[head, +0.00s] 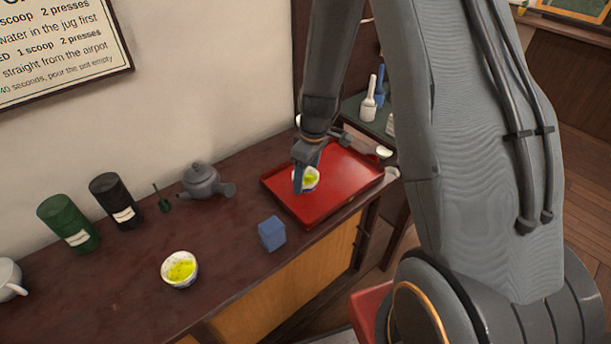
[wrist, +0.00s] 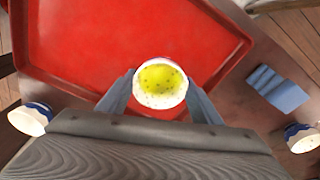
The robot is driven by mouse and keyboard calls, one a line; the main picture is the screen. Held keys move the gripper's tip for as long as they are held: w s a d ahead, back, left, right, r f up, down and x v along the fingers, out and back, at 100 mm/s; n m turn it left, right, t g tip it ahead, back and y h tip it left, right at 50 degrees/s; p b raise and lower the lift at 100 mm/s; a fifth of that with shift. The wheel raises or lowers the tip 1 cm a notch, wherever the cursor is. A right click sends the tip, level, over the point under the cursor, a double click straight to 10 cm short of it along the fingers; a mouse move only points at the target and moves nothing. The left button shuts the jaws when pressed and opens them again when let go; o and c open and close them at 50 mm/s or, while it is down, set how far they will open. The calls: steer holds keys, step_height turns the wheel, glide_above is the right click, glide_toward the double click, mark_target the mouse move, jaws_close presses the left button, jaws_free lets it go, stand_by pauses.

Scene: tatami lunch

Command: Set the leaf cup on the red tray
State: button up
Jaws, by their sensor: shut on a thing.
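A small white cup with yellow-green contents dotted with dark specks is between the fingers of my gripper (head: 306,172). This held leaf cup (wrist: 160,83) shows from above in the wrist view, with a blue-grey finger on each side, and appears upright. In the head view the held cup (head: 311,180) is over the red tray (head: 325,208), inside its rim. I cannot tell whether its base touches the tray. The tray (wrist: 75,40) fills much of the wrist view. A similar cup (head: 180,270) with yellow-green contents stands on the dark counter, apart from the tray.
A blue block (head: 271,234) lies on the counter near the tray's front-left edge. A grey teapot (head: 202,182), a black canister (head: 115,200) and a green canister (head: 68,222) stand along the wall. A white mug (head: 9,280) is at far left. Most tray surface is clear.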

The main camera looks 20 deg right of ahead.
steer(key=shift+f, duration=0.2)
steer(key=o, duration=1.2)
steer(key=shift+r, duration=0.15)
step_height(320, 180, up, 12)
steer(key=s+d+b, duration=0.1)
steer(key=s+r+m, duration=0.1)
steer(key=s+m, duration=0.2)
steer(key=s, duration=0.3)
steer(key=s+m, duration=0.3)
steer(key=s, duration=0.3)
steer(key=s+a+r+m+h, duration=0.1)
steer(key=s+m, duration=0.1)
steer(key=s, duration=0.4)
steer(key=shift+a+r+m, duration=0.1)
steer(key=shift+r+m, duration=0.25)
steer(key=shift+m, duration=0.05)
